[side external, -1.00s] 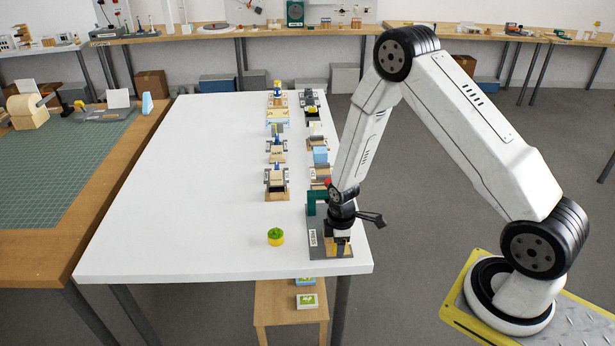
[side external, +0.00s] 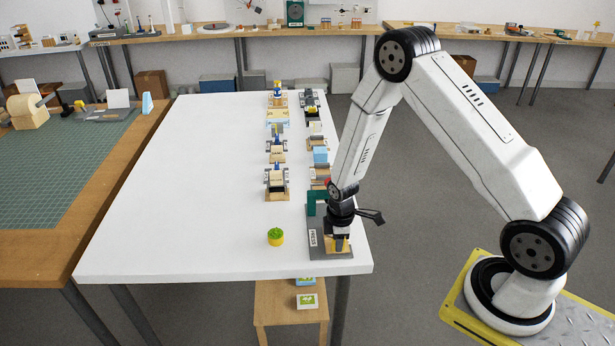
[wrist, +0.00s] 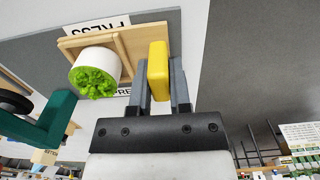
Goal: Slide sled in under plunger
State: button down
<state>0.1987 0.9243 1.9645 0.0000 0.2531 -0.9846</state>
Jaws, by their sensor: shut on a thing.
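The sled is a light wooden tray (wrist: 140,40) with a yellow upright handle (wrist: 158,70). A white cup with a bumpy green top (wrist: 95,72) sits on it. My gripper (wrist: 160,80) is shut on the yellow handle, one grey finger on each side. In the side view my gripper (side external: 339,232) is low over the grey press base (side external: 318,244), at the table's right edge. The green press frame (side external: 311,203) stands behind it and shows at the left of the wrist view (wrist: 45,125). A black round part, perhaps the plunger (wrist: 12,102), is partly cut off.
A yellow and green round piece (side external: 275,237) stands on the white table (side external: 180,200), left of the press. Two rows of small wooden and grey stations (side external: 277,181) run behind. The table's left half is clear. A low wooden stool (side external: 290,318) stands in front.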

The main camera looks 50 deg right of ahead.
jog(key=shift+w+d, duration=3.2)
jog(key=shift+w, duration=0.1)
dwell(1.1)
dwell(1.0)
jog(key=c, duration=0.6)
grip_release()
jog(key=shift+r, duration=0.1)
jog(key=shift+s+r, duration=0.1)
jog(key=shift+r, duration=3.3)
jog(key=shift+a+r, duration=0.1)
